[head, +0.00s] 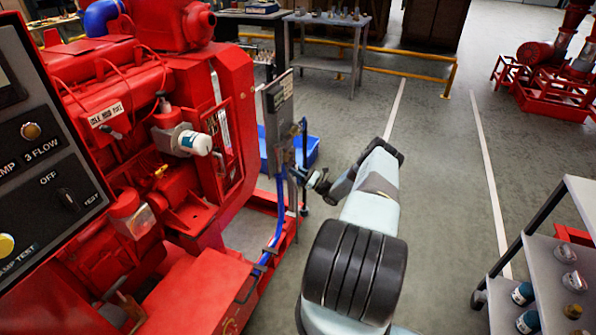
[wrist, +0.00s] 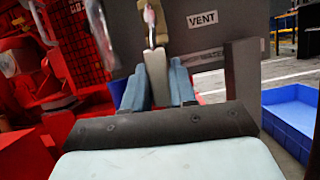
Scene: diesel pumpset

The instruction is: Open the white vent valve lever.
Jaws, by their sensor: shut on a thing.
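The white vent valve lever (wrist: 155,22) shows in the wrist view, upright in front of a grey panel (wrist: 110,62) with a "VENT" label (wrist: 202,20). My gripper (wrist: 158,82) is shut on the lever's lower part, with one blue-grey finger on each side of it. In the head view my gripper (head: 318,182) is at the right side of the narrow grey panel (head: 278,105), beside the red pumpset. The lever is too small and too covered to make out there.
The red diesel pumpset (head: 150,130) fills the left side. A blue bin (wrist: 290,118) stands on the floor right of the panel. A shelf (head: 545,270) with several small containers is at the lower right. The floor between is clear.

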